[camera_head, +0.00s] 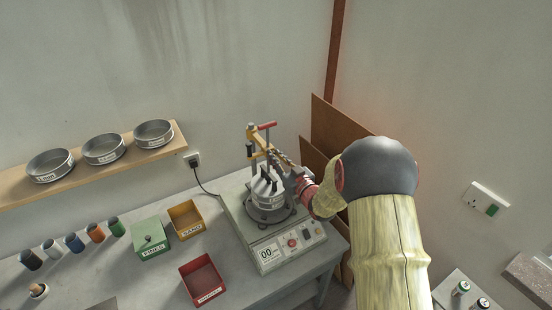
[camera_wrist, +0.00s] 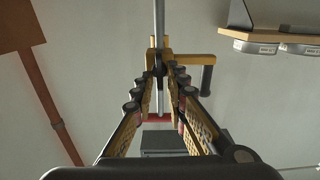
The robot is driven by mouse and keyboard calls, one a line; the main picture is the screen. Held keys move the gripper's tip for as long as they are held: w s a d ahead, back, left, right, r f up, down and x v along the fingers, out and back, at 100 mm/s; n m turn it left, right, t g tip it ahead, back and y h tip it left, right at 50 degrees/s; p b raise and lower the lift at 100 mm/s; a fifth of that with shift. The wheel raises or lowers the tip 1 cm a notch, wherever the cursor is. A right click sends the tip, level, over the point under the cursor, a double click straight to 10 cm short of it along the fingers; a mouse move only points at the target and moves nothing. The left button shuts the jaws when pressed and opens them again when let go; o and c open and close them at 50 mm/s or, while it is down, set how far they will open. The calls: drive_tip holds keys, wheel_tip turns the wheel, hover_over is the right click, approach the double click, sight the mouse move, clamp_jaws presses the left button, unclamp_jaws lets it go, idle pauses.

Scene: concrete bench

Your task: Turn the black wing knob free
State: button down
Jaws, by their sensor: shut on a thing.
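The sieve shaker (camera_head: 268,240) stands on the bench with a grey stack of sieves (camera_head: 267,196) and a yellow clamp frame (camera_head: 252,136) with a red handle (camera_head: 267,125) at its top. My gripper (camera_head: 273,152) reaches in from the right, its fingers at the clamp's rod above the stack. In the wrist view my gripper (camera_wrist: 160,72) is closed around the small black wing knob (camera_wrist: 159,67) on the rod (camera_wrist: 159,22). The fingers hide most of the knob, and its wings cannot be made out. The red handle also shows between the fingers (camera_wrist: 154,117).
A green box (camera_head: 150,251), a yellow box (camera_head: 188,231) and a red tray (camera_head: 202,262) sit left of the shaker. Several sieves rest on a wall shelf (camera_head: 90,172). A brown board (camera_head: 335,125) stands behind my arm. A black upright grip (camera_wrist: 207,79) is beside my fingers.

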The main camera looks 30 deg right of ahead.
drive_tip(key=n+b, duration=0.5)
drive_tip(key=b, duration=0.4)
drive_tip(key=f+n+b, duration=0.1)
drive_tip(key=n+b, duration=0.5)
drive_tip(key=b, duration=0.4)
drive_tip(key=a+n+b, duration=0.1)
drive_tip(key=n+b, duration=0.5)
drive_tip(key=b, duration=0.3)
drive_tip(key=shift+f, duration=0.25)
drive_tip(key=shift+r+n+b, duration=0.1)
drive_tip(key=shift+n+b, duration=0.3)
drive_tip(key=shift+b, duration=0.1)
drive_tip(key=c, duration=1.9)
unclamp_jaws()
